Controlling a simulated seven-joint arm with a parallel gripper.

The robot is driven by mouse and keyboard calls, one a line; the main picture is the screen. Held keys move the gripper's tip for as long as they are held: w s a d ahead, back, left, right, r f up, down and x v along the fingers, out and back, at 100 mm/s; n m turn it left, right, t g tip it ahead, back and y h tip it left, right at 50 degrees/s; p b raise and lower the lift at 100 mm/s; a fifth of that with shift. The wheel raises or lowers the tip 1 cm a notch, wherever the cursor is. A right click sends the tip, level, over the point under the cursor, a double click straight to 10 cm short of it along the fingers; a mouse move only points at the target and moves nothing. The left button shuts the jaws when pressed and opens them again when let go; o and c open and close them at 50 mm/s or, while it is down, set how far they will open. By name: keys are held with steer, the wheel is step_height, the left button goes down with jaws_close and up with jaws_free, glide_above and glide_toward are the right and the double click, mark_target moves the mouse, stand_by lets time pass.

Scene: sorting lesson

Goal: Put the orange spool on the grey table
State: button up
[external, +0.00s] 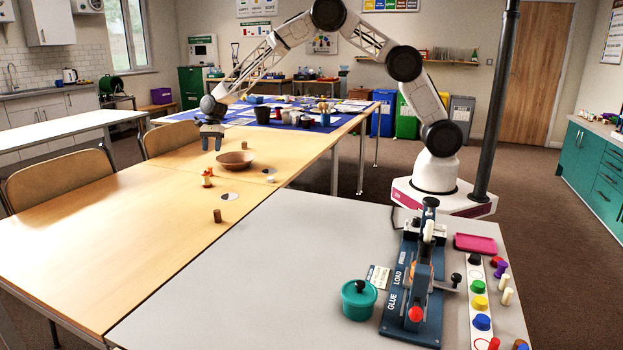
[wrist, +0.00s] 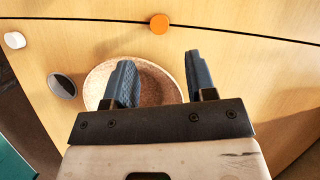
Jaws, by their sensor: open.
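The orange spool (external: 207,178) stands upright on the wooden table, near the seam between two table tops. In the wrist view a round orange top (wrist: 159,24), apparently the spool, shows close to the dark seam, beyond the fingertips. My gripper (external: 211,145) is open and empty, raised above the wooden table behind the spool. Its two fingers (wrist: 160,62) are spread apart in the wrist view, with the bowl below and partly hidden by them. The grey table (external: 290,240) is in the foreground of the external view, away from my gripper.
A shallow brown bowl (external: 235,159) sits beside my gripper. A brown cylinder (external: 217,215) and a small white piece (external: 270,179) stand nearby. The grey table carries a teal pot (external: 359,300), a blue-based press (external: 412,325) and a pink tray (external: 475,244); its left part is clear.

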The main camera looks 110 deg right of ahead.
steer(key=shift+v, duration=1.05)
steer(key=s+a+r+n+h, duration=0.1)
steer(key=s+a+r+n, duration=0.5)
steer(key=s+a+r, duration=0.65)
steer(key=s+a+r+n+h, duration=0.1)
steer(key=s+a+r+n, duration=0.65)
steer(key=a+r, duration=0.75)
steer(key=s+a+r+n+h, duration=0.1)
steer(key=s+a+n, duration=0.1)
steer(key=s+a, duration=0.55)
steer(key=s+a+r+n, duration=0.15)
steer(key=s+a, duration=0.35)
steer(key=s, duration=0.5)
steer(key=s+a+f+n, duration=0.1)
steer(key=s+n, duration=0.1)
steer(key=s, duration=0.4)
steer(key=s+a+f+n, duration=0.1)
steer(key=s+a+n, duration=0.1)
steer(key=s, duration=0.5)
steer(key=s+a+f+n+h, duration=0.1)
steer(key=s+a+n, duration=0.1)
steer(key=s, duration=0.4)
steer(key=shift+s+a+f+n, duration=0.2)
steer(key=shift+s+f+n, duration=0.1)
steer(key=shift+s+n, duration=0.15)
